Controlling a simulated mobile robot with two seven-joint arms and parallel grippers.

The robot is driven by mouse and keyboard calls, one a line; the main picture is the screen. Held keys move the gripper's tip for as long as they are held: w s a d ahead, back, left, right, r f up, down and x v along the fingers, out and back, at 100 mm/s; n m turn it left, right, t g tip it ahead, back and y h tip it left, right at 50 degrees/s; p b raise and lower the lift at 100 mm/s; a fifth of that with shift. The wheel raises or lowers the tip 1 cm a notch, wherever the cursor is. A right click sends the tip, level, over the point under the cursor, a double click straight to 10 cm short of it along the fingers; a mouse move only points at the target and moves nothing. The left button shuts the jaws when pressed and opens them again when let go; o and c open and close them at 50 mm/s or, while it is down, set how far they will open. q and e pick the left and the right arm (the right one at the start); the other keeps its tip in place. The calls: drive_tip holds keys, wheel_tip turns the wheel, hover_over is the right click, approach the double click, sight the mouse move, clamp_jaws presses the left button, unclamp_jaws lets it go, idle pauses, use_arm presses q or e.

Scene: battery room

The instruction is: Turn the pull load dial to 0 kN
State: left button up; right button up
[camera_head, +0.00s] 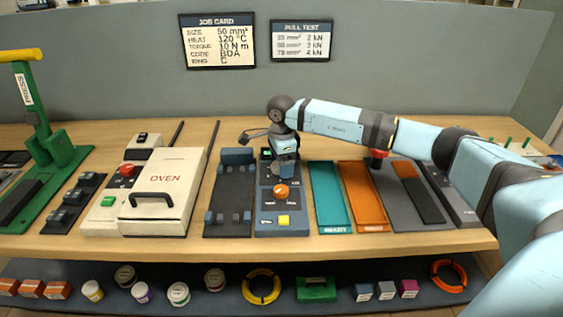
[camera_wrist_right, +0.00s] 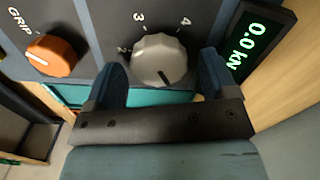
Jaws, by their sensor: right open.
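The pull load dial (camera_wrist_right: 160,58) is a grey ribbed knob on a dark panel in the right wrist view. Marks 2, 3 and 4 show around its far side; its dark pointer line points down toward my gripper's palm, where any mark is hidden. My right gripper (camera_wrist_right: 163,76) is open, with one blue finger on each side of the dial; contact cannot be told. In the head view my right gripper (camera_head: 284,168) is over the pull tester (camera_head: 265,222) and mostly hides the dial. My left gripper is not in view.
A display (camera_wrist_right: 250,40) beside the dial reads 0.0 kN. An orange GRIP knob (camera_wrist_right: 52,55) sits on the same panel. A yellow button (camera_head: 284,220) is at the tester's front. A teal tray (camera_head: 328,200) lies right of the tester, a dark fixture (camera_head: 231,190) left.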

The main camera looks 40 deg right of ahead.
wheel_tip(320, 180, up, 14)
drive_tip(key=shift+p, duration=0.3)
drive_tip(key=shift+f, duration=0.15)
idle(0.4)
